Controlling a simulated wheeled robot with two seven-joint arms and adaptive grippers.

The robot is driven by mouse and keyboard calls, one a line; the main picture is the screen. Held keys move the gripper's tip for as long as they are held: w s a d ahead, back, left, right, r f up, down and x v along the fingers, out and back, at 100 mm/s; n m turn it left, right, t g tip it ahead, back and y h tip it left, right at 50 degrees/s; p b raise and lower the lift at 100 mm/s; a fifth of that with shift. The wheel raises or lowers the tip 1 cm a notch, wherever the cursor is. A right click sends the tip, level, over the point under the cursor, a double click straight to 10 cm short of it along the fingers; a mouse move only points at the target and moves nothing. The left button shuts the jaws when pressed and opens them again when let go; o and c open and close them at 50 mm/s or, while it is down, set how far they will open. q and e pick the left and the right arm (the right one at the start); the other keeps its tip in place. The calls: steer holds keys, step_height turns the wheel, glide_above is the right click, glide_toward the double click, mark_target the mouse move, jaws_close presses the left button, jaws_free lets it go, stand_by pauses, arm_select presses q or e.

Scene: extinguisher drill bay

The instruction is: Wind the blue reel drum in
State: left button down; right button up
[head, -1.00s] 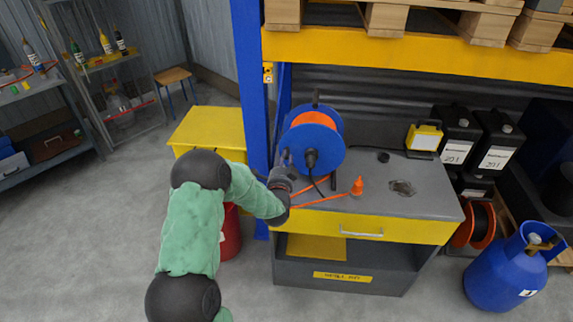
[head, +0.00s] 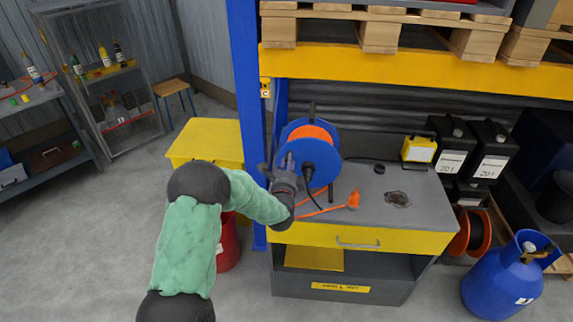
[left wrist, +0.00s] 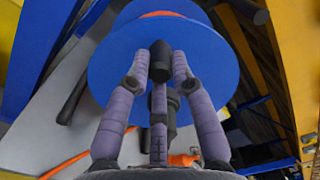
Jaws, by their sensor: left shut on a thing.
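The blue reel drum (head: 327,152) stands upright in a dark frame on the grey bench top, with orange cable (head: 311,132) wound on it. A black plug (head: 309,169) sits at its near face. My left gripper (head: 283,163) is in front of the drum's left near face. In the left wrist view my gripper's purple-grey fingers (left wrist: 159,75) close around a dark knob (left wrist: 160,52) in front of the blue drum (left wrist: 195,70). How the knob joins the drum is hidden. My right gripper is not in view.
A blue upright (head: 246,90) stands close left of the reel. A yellow lamp (head: 419,149) and black canisters (head: 452,145) stand to the right.

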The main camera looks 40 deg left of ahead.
arm_select(q)
steer(key=shift+w+d+f, duration=0.1)
steer(key=shift+d+f, duration=0.1)
steer(key=shift+d, duration=0.05)
steer(key=c, duration=1.3)
jaws_free()
steer(key=shift+o, duration=1.1)
steer(key=shift+w+f, duration=0.1)
steer(key=shift+w, duration=0.2)
steer(key=v, duration=1.2)
steer(key=shift+s+a, duration=0.15)
steer(key=shift+s, duration=0.1)
